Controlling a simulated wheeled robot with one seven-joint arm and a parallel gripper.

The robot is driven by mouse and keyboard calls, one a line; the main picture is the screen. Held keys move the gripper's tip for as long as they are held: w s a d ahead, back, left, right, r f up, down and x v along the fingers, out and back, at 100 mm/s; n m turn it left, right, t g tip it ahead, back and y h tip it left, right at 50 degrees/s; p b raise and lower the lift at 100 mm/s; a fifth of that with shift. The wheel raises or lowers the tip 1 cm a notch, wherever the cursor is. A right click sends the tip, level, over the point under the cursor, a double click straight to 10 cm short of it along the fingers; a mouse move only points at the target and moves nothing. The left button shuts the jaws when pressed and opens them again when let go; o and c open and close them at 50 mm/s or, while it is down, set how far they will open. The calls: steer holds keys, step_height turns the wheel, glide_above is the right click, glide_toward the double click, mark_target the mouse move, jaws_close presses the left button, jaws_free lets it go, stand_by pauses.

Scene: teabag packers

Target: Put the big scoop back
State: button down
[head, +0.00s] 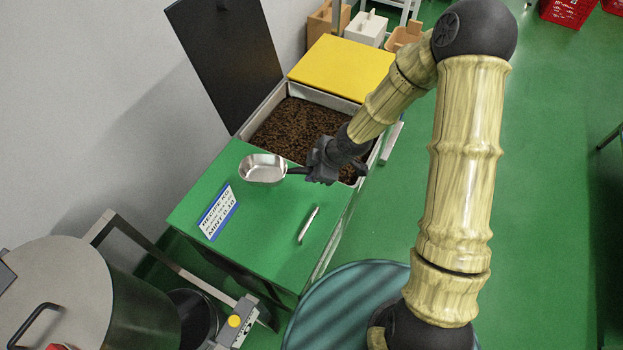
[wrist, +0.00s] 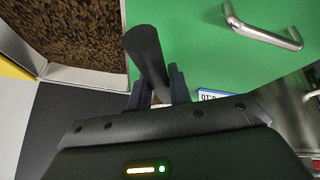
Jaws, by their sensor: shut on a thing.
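The big scoop (head: 263,169) has a shiny metal bowl and a dark handle. In the head view its bowl is over the green top, left of my gripper (head: 309,172). My gripper is shut on the handle. In the wrist view the black handle (wrist: 147,50) stands out between the fingers of my gripper (wrist: 160,88); the bowl is hidden there. I cannot tell exactly how high the scoop is above the green top.
An open bin (head: 297,127) of dark brown leaves lies behind the green lid (head: 262,222), which has a metal bar handle (head: 308,225) and a recipe card (head: 218,212). A yellow lid (head: 341,67) is beyond. A steel drum (head: 70,295) stands front left. Green floor is free at right.

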steer(key=shift+d, duration=0.1)
steer(key=f, duration=0.4)
steer(key=shift+w+f, duration=0.15)
steer(key=shift+w, duration=0.05)
steer(key=shift+s+d, duration=0.1)
steer(key=c, duration=1.3)
jaws_free()
steer(key=p+v, duration=0.2)
steer(key=v, duration=1)
steer(key=shift+p, duration=0.3)
